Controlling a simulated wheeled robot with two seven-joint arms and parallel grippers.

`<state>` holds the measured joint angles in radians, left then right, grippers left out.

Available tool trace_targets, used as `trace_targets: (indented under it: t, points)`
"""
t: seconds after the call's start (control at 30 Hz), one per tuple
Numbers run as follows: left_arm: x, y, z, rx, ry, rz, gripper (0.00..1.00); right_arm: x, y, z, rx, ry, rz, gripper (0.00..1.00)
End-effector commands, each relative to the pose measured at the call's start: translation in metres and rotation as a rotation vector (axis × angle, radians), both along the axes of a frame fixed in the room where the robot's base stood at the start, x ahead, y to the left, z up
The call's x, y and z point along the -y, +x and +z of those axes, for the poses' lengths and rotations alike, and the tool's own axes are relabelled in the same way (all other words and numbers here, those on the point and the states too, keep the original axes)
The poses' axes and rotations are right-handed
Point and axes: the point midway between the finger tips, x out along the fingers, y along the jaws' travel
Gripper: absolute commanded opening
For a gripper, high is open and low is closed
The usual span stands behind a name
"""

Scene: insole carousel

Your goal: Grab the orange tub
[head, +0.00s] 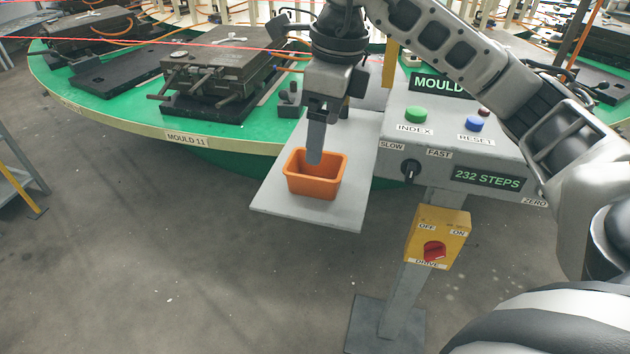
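The orange tub (313,187) stands upright on a light grey shelf (285,212) beside the control panel, with its open top up. My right gripper (315,158) points down over the tub. Its fingertip overlaps the inside of the tub near the back wall in the head view. Only one flat finger shows clearly, so I cannot tell the gap between the fingers or whether they touch the tub wall. My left gripper is not in view.
The control panel (440,150) with INDEX and RESET buttons is right of the shelf, under my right arm. A yellow drive switch box (437,237) is on the post below. The green carousel (120,107) with moulds lies behind. Floor at left front is clear.

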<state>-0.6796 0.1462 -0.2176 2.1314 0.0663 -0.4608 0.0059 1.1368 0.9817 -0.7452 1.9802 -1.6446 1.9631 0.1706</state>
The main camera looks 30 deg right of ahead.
Motion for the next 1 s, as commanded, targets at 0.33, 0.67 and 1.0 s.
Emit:
trace_targets:
  t: [0.33,0.67,1.0]
  points:
    - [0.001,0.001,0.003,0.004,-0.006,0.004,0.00,-0.003,0.004,-0.034,-0.001,0.001,0.002,0.84]
    - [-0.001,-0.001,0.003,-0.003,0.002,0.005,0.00,-0.005,0.014,-0.077,-0.002,0.002,0.001,0.84]
    - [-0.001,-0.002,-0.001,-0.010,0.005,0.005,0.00,-0.006,0.014,-0.081,0.001,0.002,0.001,0.70]
